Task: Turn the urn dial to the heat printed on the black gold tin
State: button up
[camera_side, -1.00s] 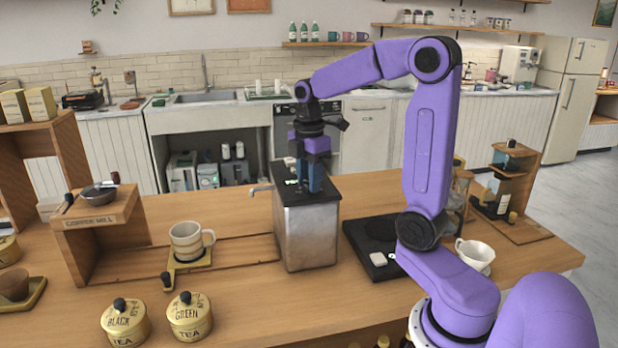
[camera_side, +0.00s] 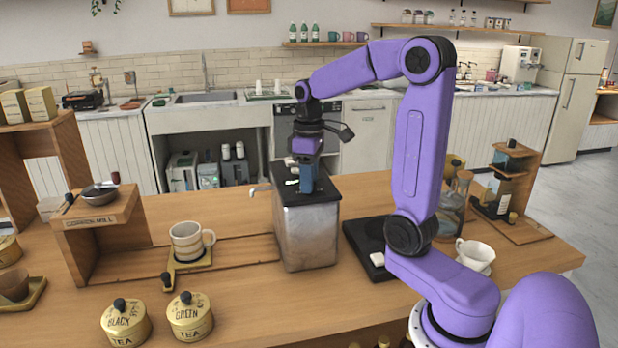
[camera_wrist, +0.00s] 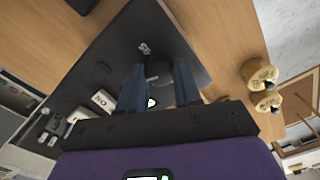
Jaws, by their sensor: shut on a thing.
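The urn (camera_side: 307,238) is a steel box with a black top and a spout on its left, standing mid-counter. My gripper (camera_side: 307,188) points down onto the urn's top. In the wrist view my gripper (camera_wrist: 160,92) has its two blue fingers on either side of the dark round dial (camera_wrist: 158,68), shut on it. Pale marks (camera_wrist: 145,47) show on the black top by the dial, too small to read. The black tea tin (camera_side: 125,322) is gold with a black knob and stands at the front left. Its heat marking is too small to read.
The green tea tin (camera_side: 190,318) stands just right of the black one. A striped mug (camera_side: 187,241) sits on a stand left of the urn. A black scale (camera_side: 368,250) and a white cup (camera_side: 475,255) are to the right.

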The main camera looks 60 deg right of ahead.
jog(key=m, duration=0.7)
jog(key=shift+r, duration=0.1)
jog(key=m, duration=0.7)
dwell(0.4)
jog(key=o, duration=1)
jog(key=shift+o, duration=0.2)
notch_tip(320, 180, up, 17)
jog(key=shift+r, duration=0.2)
dwell(0.3)
